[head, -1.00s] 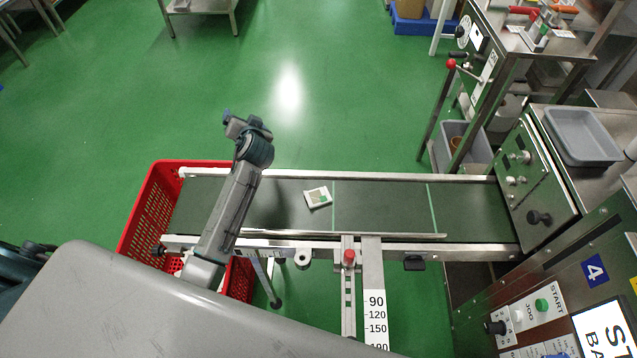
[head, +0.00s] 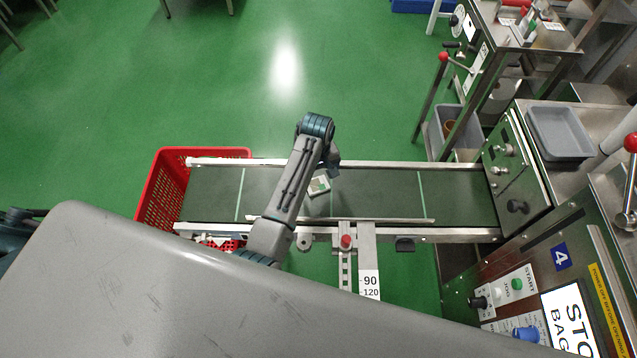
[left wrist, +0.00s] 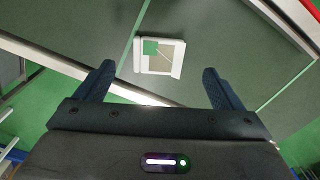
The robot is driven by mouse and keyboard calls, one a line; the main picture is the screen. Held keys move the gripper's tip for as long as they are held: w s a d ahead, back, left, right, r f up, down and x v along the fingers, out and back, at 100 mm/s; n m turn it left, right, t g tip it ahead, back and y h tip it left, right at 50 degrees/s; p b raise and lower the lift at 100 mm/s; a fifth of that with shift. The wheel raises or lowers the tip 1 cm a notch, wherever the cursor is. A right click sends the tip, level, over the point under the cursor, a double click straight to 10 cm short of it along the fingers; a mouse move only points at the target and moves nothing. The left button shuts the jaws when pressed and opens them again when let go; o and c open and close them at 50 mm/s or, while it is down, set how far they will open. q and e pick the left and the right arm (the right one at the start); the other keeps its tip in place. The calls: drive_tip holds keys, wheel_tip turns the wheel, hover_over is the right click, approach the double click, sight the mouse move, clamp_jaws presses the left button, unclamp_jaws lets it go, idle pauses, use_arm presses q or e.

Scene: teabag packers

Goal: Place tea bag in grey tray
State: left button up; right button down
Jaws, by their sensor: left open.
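The tea bag (head: 319,185) is a small white packet with a green and beige label, lying flat on the dark conveyor belt. In the left wrist view the tea bag (left wrist: 160,57) lies ahead of and between the open fingers of my left gripper (left wrist: 158,88), apart from them. In the head view my left gripper (head: 331,160) is over the belt beside the tea bag, partly hidden by its own arm. The grey tray (head: 559,133) sits empty on the steel machine top at the right. My right gripper does not show.
The conveyor belt (head: 375,192) has raised metal rails along both sides. A red basket (head: 163,187) stands at its left end. The machine's control box (head: 513,170) rises between the belt and the tray. A grey bin (head: 468,135) stands behind the belt.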

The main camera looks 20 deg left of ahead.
sight(317, 185)
use_arm(q)
drive_tip(key=shift+w+a+f+p, duration=0.1)
drive_tip(key=shift+w+f+p, duration=0.1)
drive_tip(key=shift+f, duration=0.7)
drive_tip(key=shift+w+f+p, duration=0.1)
drive_tip(key=shift+f+p, duration=0.1)
drive_tip(key=shift+f, duration=0.75)
drive_tip(key=shift+w+a+f+p, duration=0.1)
drive_tip(key=shift+f+p, duration=0.1)
drive_tip(key=shift+f, duration=0.7)
drive_tip(key=c, duration=1.1)
